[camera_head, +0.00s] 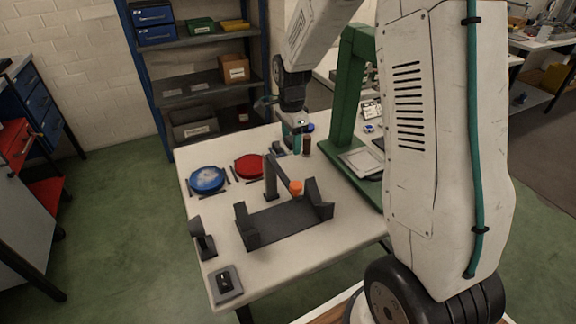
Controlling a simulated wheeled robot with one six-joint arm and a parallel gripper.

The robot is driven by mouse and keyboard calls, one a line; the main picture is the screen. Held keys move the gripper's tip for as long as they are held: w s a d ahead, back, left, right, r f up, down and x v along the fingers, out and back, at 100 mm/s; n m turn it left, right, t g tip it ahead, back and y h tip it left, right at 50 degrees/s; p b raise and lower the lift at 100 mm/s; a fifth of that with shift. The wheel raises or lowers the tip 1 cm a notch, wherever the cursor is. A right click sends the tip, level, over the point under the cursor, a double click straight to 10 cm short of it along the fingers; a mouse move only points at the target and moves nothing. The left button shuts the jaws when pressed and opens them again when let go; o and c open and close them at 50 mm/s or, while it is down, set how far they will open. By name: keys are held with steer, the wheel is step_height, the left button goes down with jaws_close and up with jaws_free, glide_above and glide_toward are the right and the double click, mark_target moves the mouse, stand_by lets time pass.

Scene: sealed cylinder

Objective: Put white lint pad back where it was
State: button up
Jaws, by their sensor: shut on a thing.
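My gripper (291,143) points down over the far part of the white table (228,275), with teal fingertips. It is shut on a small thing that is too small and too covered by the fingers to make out. I cannot pick out the white lint pad with certainty. A blue round dish (207,180) with a pale patch on top lies at the table's left. A red round dish (250,166) lies to its right. Small dark and blue items stand close around my gripper, among them a dark brown cylinder (307,145).
A dark cradle (284,220) with upright ends and an orange-topped post (296,187) stands mid-table. A green press frame (347,95) rises at the right. A black stand (202,238) and small grey box (225,283) sit at front left. Shelves (200,88) stand behind.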

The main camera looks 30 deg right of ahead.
mark_target(291, 170)
step_height(291, 170, down, 8)
steer(key=shift+f, duration=0.2)
stand_by(0.3)
steer(key=o, duration=0.9)
steer(key=shift+f, duration=0.15)
